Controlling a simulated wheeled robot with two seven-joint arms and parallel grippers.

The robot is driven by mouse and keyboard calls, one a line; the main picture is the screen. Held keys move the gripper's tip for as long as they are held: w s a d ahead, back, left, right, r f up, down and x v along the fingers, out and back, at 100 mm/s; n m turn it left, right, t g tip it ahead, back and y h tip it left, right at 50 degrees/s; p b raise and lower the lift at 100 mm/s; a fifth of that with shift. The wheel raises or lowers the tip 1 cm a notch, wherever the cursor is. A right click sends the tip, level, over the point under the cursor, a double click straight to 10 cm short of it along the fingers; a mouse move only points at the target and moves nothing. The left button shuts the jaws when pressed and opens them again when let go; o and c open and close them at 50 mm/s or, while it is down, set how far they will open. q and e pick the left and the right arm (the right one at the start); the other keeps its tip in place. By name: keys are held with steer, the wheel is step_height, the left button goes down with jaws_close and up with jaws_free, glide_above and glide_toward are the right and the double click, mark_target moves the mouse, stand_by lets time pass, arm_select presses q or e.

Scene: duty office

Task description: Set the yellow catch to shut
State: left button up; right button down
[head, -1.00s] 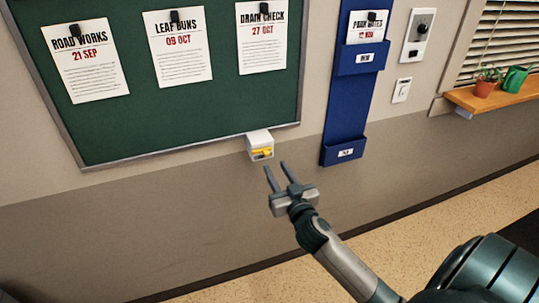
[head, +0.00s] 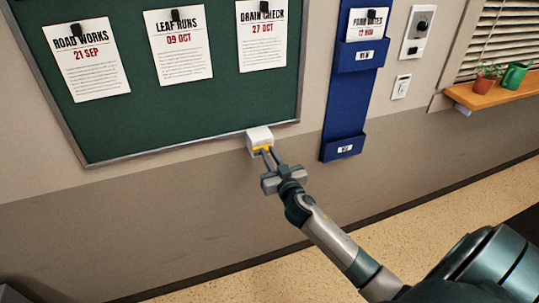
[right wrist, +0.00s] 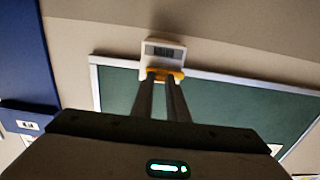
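The yellow catch (head: 262,149) is on a small white box (head: 259,137) on the wall, at the lower edge of the green board. My right gripper (head: 267,151) is at the catch, its two fingers close together with a narrow gap. In the right wrist view the fingertips (right wrist: 162,78) meet the yellow catch (right wrist: 179,74), which shows on both sides of them, below the dark label on the white box (right wrist: 163,50). The fingers look shut on the catch and hide part of it, so its exact setting is unclear. My left gripper is not in view.
The green board (head: 200,115) with pinned notices is above the box. A blue wall rack (head: 345,105) is to the right, beside a switch (head: 401,87) and an intercom-like panel (head: 418,30). A wooden shelf (head: 490,97) with pots is further right. The wall below is clear.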

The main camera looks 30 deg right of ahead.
mark_target(254, 150)
steer(key=shift+w+a, duration=0.2)
steer(key=shift+a, duration=0.7)
steer(key=shift+w+a, duration=0.2)
steer(key=shift+a, duration=0.65)
steer(key=c, duration=1.8)
jaws_free()
steer(key=shift+c, duration=0.2)
steer(key=shift+o, duration=0.6)
steer(key=shift+a, duration=0.15)
steer(key=shift+s, duration=0.1)
